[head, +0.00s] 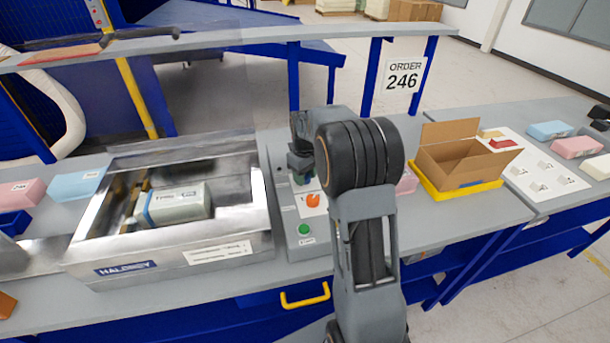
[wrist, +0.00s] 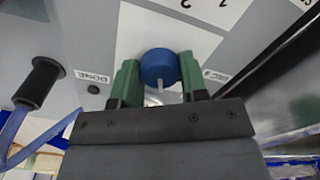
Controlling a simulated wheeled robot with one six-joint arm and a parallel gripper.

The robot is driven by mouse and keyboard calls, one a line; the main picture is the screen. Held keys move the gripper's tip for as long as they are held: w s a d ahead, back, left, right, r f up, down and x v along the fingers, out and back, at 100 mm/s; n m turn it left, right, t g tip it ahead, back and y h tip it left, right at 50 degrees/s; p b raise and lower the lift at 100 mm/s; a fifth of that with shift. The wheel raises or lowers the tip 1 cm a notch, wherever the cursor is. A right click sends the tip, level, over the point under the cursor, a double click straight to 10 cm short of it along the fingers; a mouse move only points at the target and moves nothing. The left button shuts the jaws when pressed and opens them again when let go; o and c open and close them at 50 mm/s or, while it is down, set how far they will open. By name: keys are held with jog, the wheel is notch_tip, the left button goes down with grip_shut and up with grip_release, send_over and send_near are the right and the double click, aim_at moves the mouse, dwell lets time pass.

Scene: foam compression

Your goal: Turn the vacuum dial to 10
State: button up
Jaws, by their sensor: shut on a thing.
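A round blue dial (wrist: 158,66) sits on a white label plate (wrist: 215,42) on the control panel in the wrist view. A short pale pointer mark on it points toward my gripper. My gripper (wrist: 158,78) has its green fingers on both sides of the dial and is shut on it. Upside-down numerals 1 and 2 show at the top of the plate; no 10 is readable. In the head view my gripper (head: 303,165) is over the far part of the panel (head: 284,208), and my arm hides the dial.
An orange knob (head: 313,200) and a green button (head: 305,229) are on the panel's nearer part. The metal vacuum machine (head: 235,238) holds a pale wrapped pack (head: 180,203) to the left. An open carton (head: 455,160) sits in a yellow tray to the right.

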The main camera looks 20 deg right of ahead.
dwell(0.3)
jog(key=o, duration=0.9)
jog(key=shift+o, duration=0.2)
notch_tip(320, 180, up, 14)
jog(key=shift+f, duration=0.1)
dwell(0.6)
